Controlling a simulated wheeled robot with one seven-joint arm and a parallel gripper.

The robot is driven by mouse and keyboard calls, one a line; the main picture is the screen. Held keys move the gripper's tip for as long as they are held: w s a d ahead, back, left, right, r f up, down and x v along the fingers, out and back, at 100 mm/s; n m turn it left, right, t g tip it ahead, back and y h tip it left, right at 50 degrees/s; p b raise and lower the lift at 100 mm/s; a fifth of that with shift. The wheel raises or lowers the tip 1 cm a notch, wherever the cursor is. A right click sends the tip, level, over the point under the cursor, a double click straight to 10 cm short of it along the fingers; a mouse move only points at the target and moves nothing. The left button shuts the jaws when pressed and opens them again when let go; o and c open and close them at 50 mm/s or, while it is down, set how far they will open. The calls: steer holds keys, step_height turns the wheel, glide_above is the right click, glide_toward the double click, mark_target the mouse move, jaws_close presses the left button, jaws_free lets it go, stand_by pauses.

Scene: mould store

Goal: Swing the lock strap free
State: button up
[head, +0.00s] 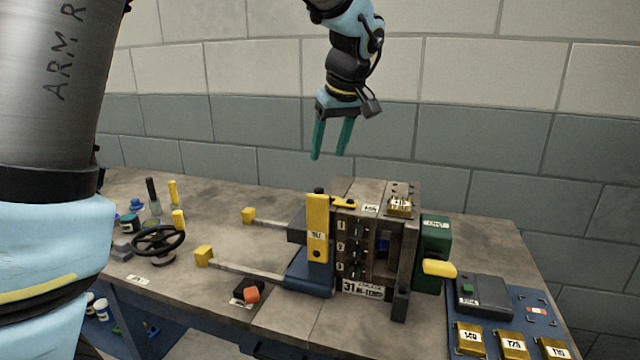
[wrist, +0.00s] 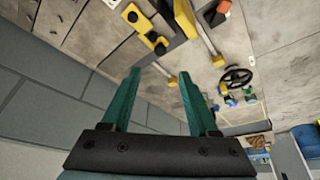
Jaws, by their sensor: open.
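A short yellow strap (head: 343,203) lies across the top of the mould block (head: 372,240), beside the upright yellow plate (head: 318,230). I take it for the lock strap. In the wrist view the strap (wrist: 146,30) shows with dark round knobs on it. My gripper (head: 329,156) hangs above the mould, pointing down, with its two green fingers apart and nothing between them. The fingers also show in the wrist view (wrist: 159,72), apart from the strap. Whether the strap is latched I cannot tell.
Two rods with yellow ends (head: 204,256) stick out left of the mould. A black handwheel (head: 158,240) and small bottles stand further left. A green block with a yellow handle (head: 439,268) is on the right, near a blue tray (head: 500,300). A wall stands behind.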

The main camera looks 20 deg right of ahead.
mark_target(319, 189)
steer(key=p+x, duration=0.2)
steer(key=x, duration=0.8)
steer(key=shift+f, duration=0.15)
steer(key=shift+s, duration=0.1)
jaws_close()
stand_by(1.0)
